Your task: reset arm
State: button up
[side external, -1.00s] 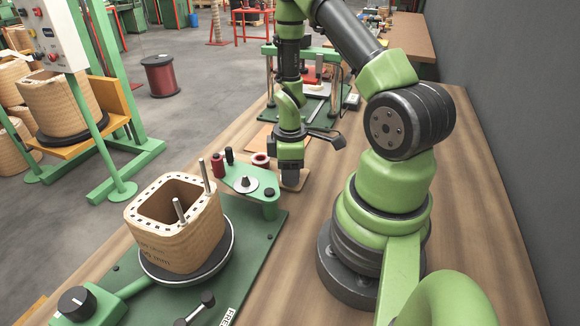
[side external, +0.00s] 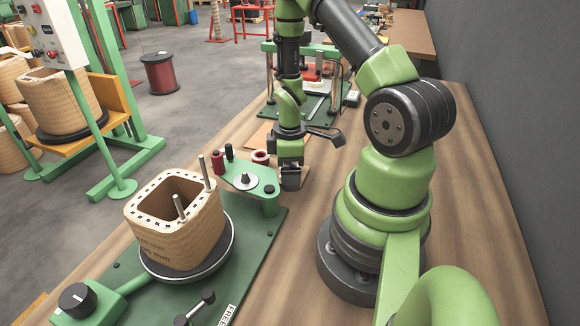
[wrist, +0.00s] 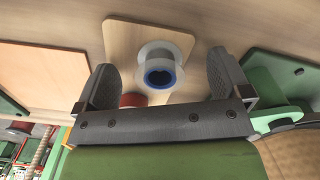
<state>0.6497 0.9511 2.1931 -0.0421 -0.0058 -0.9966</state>
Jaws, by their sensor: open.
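My gripper (side external: 291,180) points down over the wooden bench, just behind the green arm of the winding fixture. In the wrist view my gripper (wrist: 163,85) has its two dark fingers wide apart with nothing between them. Beyond the fingers, a white ring-shaped roll with a blue core (wrist: 160,72) sits on a pale wooden board (wrist: 120,35). A red round object (wrist: 132,100) shows partly behind the gripper's crossbar. The tan coil (side external: 180,222) stands upright on the round dark plate of the green fixture, at the left and apart from my gripper.
The green fixture base (side external: 262,245) fills the front left of the bench, with two upright pins by the coil. Red and dark spools (side external: 218,162) stand near its arm. A green press frame (side external: 303,48) stands behind my arm. The bench on the right (side external: 480,230) is clear.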

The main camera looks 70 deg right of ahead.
jog(key=shift+r, duration=0.15)
jog(key=shift+r, duration=2.4)
jog(key=w+a+r+m+t, duration=0.1)
jog(key=a+r+m+t, duration=0.1)
jog(key=a+r, duration=0.35)
jog(key=w+a+r+m+t, duration=0.1)
jog(key=w+a+r+m, duration=0.1)
jog(key=r, duration=0.7)
jog(key=s+a+r+m+t+y, duration=0.2)
jog(key=s+a+r+m+t, duration=0.2)
jog(key=s+a+r, duration=0.4)
notch_tip(320, 180, up, 2)
jog(key=shift+s+a+r, duration=0.2)
jog(key=shift+s+a, duration=0.05)
jog(key=shift+a, duration=0.9)
